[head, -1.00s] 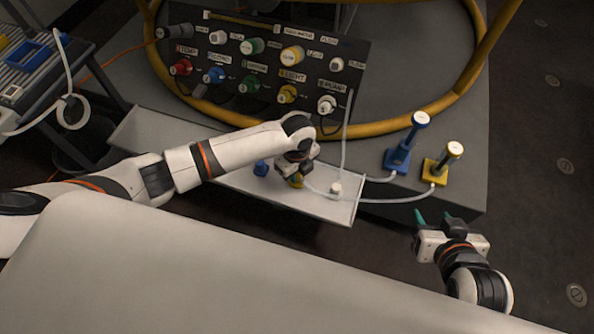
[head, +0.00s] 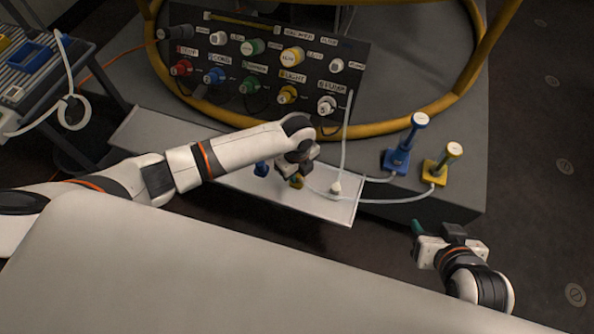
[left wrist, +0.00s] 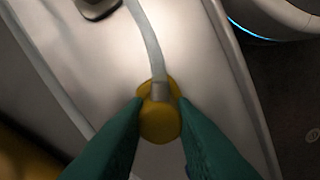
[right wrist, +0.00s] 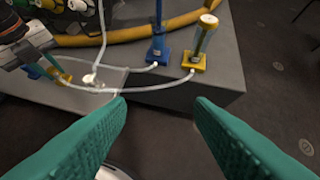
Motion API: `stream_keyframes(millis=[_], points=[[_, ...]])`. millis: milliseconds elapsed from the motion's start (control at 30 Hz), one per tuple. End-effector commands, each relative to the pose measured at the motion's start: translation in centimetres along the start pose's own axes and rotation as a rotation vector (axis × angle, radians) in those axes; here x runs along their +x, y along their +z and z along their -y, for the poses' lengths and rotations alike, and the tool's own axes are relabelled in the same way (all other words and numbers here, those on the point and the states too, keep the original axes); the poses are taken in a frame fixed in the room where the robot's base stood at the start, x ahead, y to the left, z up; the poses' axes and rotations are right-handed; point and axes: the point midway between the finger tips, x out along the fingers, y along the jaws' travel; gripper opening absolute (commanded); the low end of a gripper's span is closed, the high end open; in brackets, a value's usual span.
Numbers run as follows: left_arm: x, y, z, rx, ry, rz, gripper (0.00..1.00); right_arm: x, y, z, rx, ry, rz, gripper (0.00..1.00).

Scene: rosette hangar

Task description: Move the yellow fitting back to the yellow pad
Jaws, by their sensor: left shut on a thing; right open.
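The yellow fitting (head: 297,183) is at the long pale tray, below my left gripper (head: 295,174). In the left wrist view the round yellow fitting (left wrist: 160,122) sits between the teal fingertips, with a clear hose running from its grey collar. My left gripper is shut on it. I cannot tell whether it touches the tray. I cannot make out a separate yellow pad; the gripper and fitting may hide it. My right gripper (head: 428,230) is open and empty in front of the grey platform, and its two fingers show wide apart in the right wrist view (right wrist: 160,110).
The pale tray (head: 340,211) also holds a blue fitting (head: 261,169) and a white one (head: 336,188). A blue-based post (head: 397,160) and a yellow-based post (head: 436,173) stand on the platform, joined to hoses. A control panel (head: 265,65) and yellow ring (head: 440,118) stand behind.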

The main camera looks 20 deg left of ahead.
Motion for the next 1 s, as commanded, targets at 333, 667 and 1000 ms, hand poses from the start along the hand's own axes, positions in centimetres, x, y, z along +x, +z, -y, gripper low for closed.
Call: stream_keyframes(millis=[333, 667, 1000], points=[[0.0, 0.0, 0.0, 0.001, 0.000, 0.000, 0.00, -0.4, -1.3, 0.1, 0.003, -0.002, -0.065, 0.48], [0.0, 0.0, 0.0, 0.001, 0.000, 0.000, 0.00, -0.5, -1.8, 0.2, 0.003, -0.006, -0.092, 0.48], [0.0, 0.0, 0.0, 0.001, 0.000, 0.000, 0.00, -0.5, -1.7, 0.3, 0.001, -0.007, -0.089, 0.48]])
